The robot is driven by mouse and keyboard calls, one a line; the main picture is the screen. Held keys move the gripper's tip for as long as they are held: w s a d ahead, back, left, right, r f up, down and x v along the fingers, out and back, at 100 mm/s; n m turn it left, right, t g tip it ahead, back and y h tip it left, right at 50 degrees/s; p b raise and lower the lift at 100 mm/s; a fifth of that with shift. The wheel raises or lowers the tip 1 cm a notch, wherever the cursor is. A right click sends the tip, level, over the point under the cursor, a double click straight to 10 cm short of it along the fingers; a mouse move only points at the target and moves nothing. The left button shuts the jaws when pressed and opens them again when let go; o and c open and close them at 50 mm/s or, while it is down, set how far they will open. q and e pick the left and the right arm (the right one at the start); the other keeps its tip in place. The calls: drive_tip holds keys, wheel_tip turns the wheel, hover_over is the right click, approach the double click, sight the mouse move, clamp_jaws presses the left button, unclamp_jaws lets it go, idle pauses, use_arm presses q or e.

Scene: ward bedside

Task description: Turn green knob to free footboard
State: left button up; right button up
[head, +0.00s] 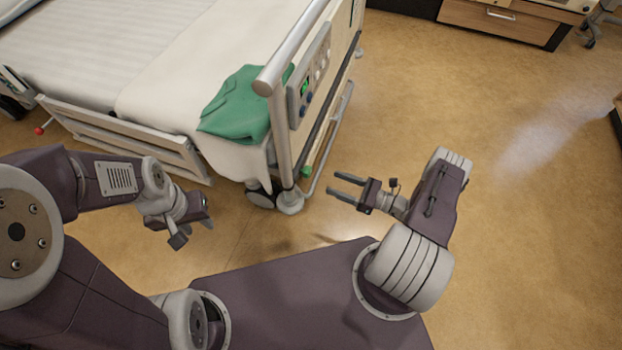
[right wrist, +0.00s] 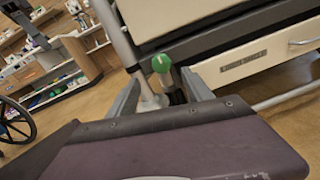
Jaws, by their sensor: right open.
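The green knob (head: 306,171) sits low at the foot end of the bed, near the base of the corner post. In the right wrist view the green knob (right wrist: 161,63) appears between my two fingertips, seemingly beyond them. My right gripper (head: 335,184) is open and empty, to the right of the knob and apart from it, its fingers pointing left toward the bed. The footboard (head: 346,38) stands upright at the bed's end, with a control panel on it. My left gripper (head: 200,215) is left of the bed corner, holding nothing visible; its jaw opening is unclear.
A grey corner post (head: 280,130) rises close beside the knob, with a caster below. A green cloth (head: 238,108) lies on the bed corner. A lowered side rail (head: 125,138) is at the bed's left. Open floor (head: 480,110) lies to the right; a drawer cabinet (head: 500,22) stands behind.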

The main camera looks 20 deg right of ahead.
sight(305, 171)
drive_tip(key=b+x, duration=0.2)
drive_tip(key=x, duration=0.7)
drive_tip(key=shift+b, duration=0.35)
clamp_jaws()
